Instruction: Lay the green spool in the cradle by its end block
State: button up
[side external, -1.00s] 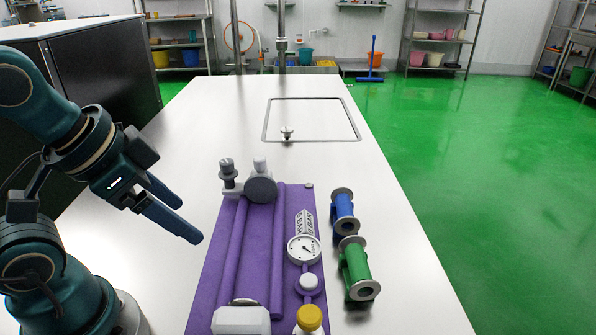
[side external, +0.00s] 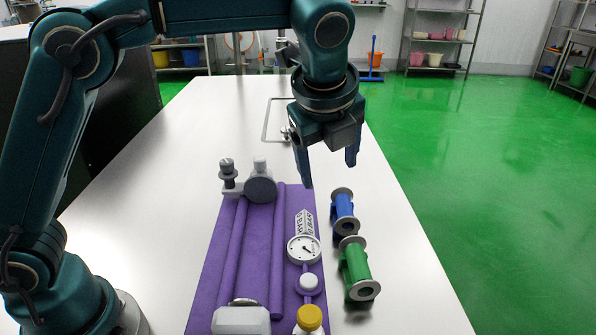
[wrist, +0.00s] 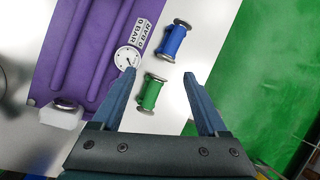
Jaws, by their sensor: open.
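The green spool (side external: 356,266) has grey metal end flanges and rests on the white table, right of the purple base. It also shows in the wrist view (wrist: 151,93), between and beyond my fingers. The cradle (side external: 230,250) is a purple base with two long parallel rails; a grey block with a dark round face (side external: 261,188) stands at its far end and a white block (side external: 241,319) at its near end. My gripper (side external: 330,173) is open and empty, pointing down above the table, beyond the spools in the side view. It also shows in the wrist view (wrist: 166,93).
A blue spool (side external: 343,211) lies just beyond the green one, close to it. A white dial gauge (side external: 304,248), a white knob (side external: 308,282) and a yellow cap (side external: 309,319) stand along the base's right side. The table's right strip (side external: 420,290) is clear.

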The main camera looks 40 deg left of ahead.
aim_at(361, 264)
jog(key=d+f+m, duration=0.1)
jog(key=d+f, duration=0.1)
jog(key=d+f+m, duration=0.1)
jog(key=d+f, duration=0.1)
jog(key=f, duration=0.1)
jog(key=w+d+f+m, duration=0.1)
jog(key=d+f, duration=0.1)
jog(key=f, duration=0.1)
jog(key=shift+w+y, duration=0.1)
jog(key=shift+y, duration=0.3)
jog(key=shift+m+g, duration=0.5)
jog(key=shift+g, duration=0.1)
jog(key=f, duration=0.1)
jog(key=s+d+f, duration=0.1)
jog(key=f, duration=0.1)
jog(key=d+f, duration=0.1)
jog(key=f, duration=0.1)
jog(key=shift+s+d+f, duration=0.1)
jog(key=shift+s+d, duration=0.05)
jog(key=shift+s, duration=0.25)
jog(key=shift+x, duration=2.3)
grip_shut()
